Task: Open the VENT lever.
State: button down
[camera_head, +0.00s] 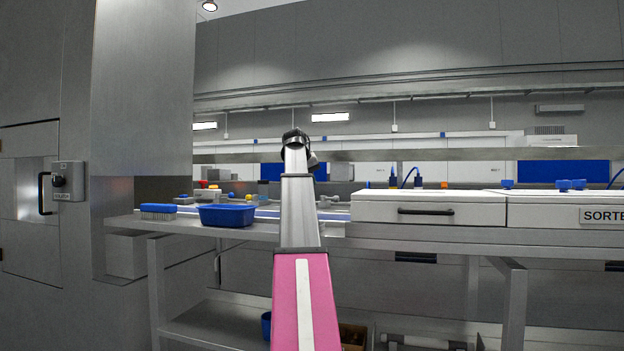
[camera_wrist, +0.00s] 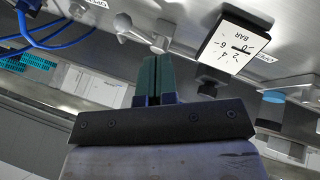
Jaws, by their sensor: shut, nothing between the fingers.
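My gripper (camera_wrist: 157,62) shows in the wrist view with its two dark green fingers together and nothing between them. A grey lever-like fitting (camera_wrist: 133,32) with a rounded end lies just beyond the fingertips, up and to the left. I cannot tell whether the fingers touch it. A small label (camera_wrist: 98,3) near it is too blurred to read, so I cannot tell whether this is the VENT lever. In the head view my arm hides the gripper and much of the bench behind it.
A white gauge (camera_wrist: 236,46) marked BAR is close right of the fingers. A blue-capped fitting (camera_wrist: 273,97) is farther right, blue cables (camera_wrist: 40,40) upper left. In the head view, a blue tub (camera_head: 227,215) and a blue brush (camera_head: 158,211) stand left, a white drawer unit (camera_head: 428,208) right.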

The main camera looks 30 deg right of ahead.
jog(key=x, duration=0.6)
jog(key=shift+d+f, duration=0.1)
jog(key=shift+f, duration=0.15)
jog(key=shift+s+d+f, duration=0.1)
jog(key=shift+s+d, duration=0.2)
jog(key=shift+d, duration=0.25)
jog(key=shift+s+d, duration=0.3)
jog(key=shift+d, duration=0.25)
jog(key=shift+s+d+f, duration=0.15)
jog(key=shift+s+d, duration=0.1)
jog(key=shift+d, duration=0.35)
